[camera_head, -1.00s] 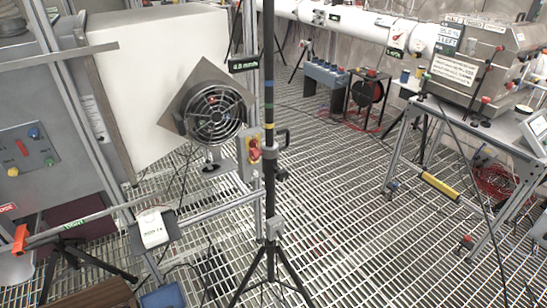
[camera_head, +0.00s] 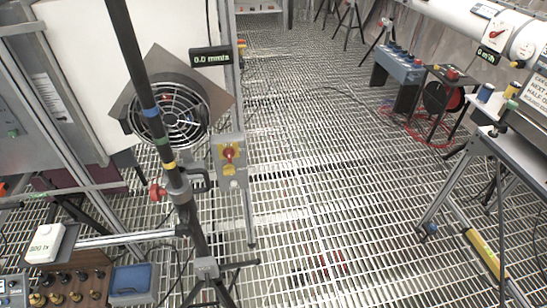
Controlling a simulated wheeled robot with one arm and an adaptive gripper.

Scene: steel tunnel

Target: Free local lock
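I see a grey switch box (camera_head: 228,165) on an upright post left of centre. It carries a red-and-yellow rotary switch (camera_head: 228,154). A small pale round part (camera_head: 233,183) sits below the switch; I cannot tell if it is a lock. No part is plainly marked as the local lock. My gripper is not in view.
A dark tripod pole (camera_head: 150,110) with coloured bands and a red knob (camera_head: 157,192) stands in front of a round fan (camera_head: 172,115). A readout (camera_head: 211,57) shows 0.0 mm/s. A bench (camera_head: 490,140) stands at right.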

